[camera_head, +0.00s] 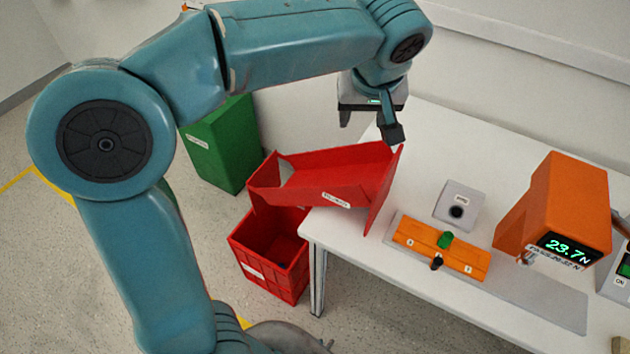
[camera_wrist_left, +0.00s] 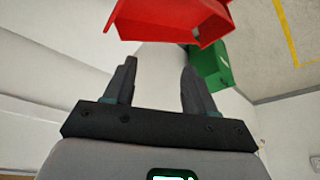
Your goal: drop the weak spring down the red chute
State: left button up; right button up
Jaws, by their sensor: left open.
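The red chute (camera_head: 330,180) slopes from the table's left end down toward a red bin (camera_head: 270,262). It also shows at the top of the left wrist view (camera_wrist_left: 170,18). My left gripper (camera_head: 371,128) hangs above the chute's upper right end. Its two fingers (camera_wrist_left: 160,85) are apart with nothing between them. I cannot make out the weak spring. A tiny grey patch shows by the chute's edge in the left wrist view, too small to identify. My right gripper is not in view.
An orange tester (camera_head: 555,210) reading 23.7 N stands on the white table (camera_head: 430,130). A green bin (camera_head: 218,145) stands behind the red bin.

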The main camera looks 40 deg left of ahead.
pick_arm(q)
jog(key=shift+v, duration=2.35)
jog(key=shift+s, duration=0.1)
